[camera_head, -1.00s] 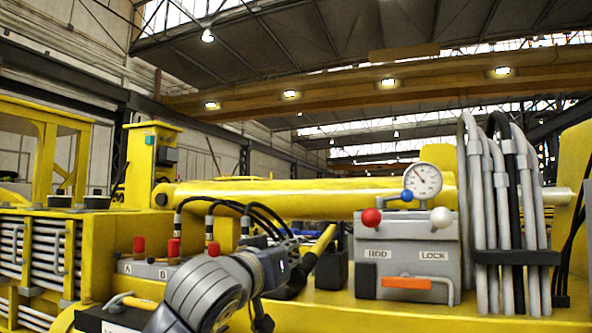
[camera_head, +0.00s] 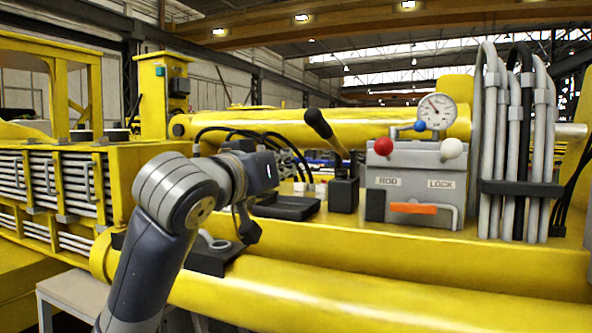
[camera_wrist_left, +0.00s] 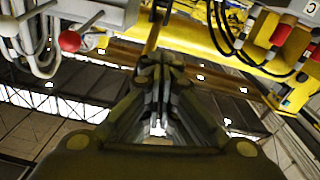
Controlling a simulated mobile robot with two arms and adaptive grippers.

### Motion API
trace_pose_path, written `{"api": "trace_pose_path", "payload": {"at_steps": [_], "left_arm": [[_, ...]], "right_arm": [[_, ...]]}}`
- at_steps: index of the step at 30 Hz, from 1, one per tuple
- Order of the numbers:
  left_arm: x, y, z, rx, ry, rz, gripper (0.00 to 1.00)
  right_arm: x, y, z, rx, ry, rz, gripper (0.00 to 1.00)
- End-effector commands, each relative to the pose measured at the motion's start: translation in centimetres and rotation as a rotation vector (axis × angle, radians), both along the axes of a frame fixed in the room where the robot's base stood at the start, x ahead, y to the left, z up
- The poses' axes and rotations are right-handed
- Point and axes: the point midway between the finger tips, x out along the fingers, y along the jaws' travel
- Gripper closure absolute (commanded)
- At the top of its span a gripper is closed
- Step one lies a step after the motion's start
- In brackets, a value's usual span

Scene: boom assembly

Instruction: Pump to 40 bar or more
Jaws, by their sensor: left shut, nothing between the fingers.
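The pump lever, with a black grip (camera_head: 318,124), rises from a black base (camera_head: 343,193) and leans to the left. The gauge (camera_head: 436,111) has a white dial, and its needle points to the upper left; the figures are too small to read. It stands above the grey valve box (camera_head: 412,182). My left gripper (camera_head: 265,172) is left of the lever base, below the grip and apart from it in the picture; its fingertips are hard to make out. In the left wrist view the fingers (camera_wrist_left: 162,85) are shut and empty; a yellowish bar shows beyond them.
The valve box carries a red knob (camera_head: 383,146), a white knob (camera_head: 452,148) and an orange handle (camera_head: 413,208). Grey and black hoses (camera_head: 513,140) rise right of it. A dark tray (camera_head: 288,207) lies near my gripper. Yellow cylinders run behind and in front.

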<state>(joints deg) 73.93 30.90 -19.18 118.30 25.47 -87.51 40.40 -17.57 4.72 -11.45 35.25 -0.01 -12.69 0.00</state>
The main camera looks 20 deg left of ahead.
Motion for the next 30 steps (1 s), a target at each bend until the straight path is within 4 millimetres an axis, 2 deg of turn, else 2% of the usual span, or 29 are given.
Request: {"api": "trace_pose_path", "payload": {"at_steps": [3, 9, 30], "left_arm": [[-1.8, 0.1, 0.1, 0.0, -0.004, -0.001, 1.0], [-3.0, 0.2, 0.3, 0.0, -0.004, -0.001, 1.0], [-3.0, 0.3, 0.3, 0.0, -0.004, 0.0, 1.0]], "right_arm": [[0.9, 0.1, -0.5, 0.001, -0.012, 0.0, 0.6], [1.7, 0.1, -0.6, 0.003, -0.025, 0.0, 0.6], [0.8, 0.5, -0.6, 0.007, -0.011, -0.001, 0.6]]}}
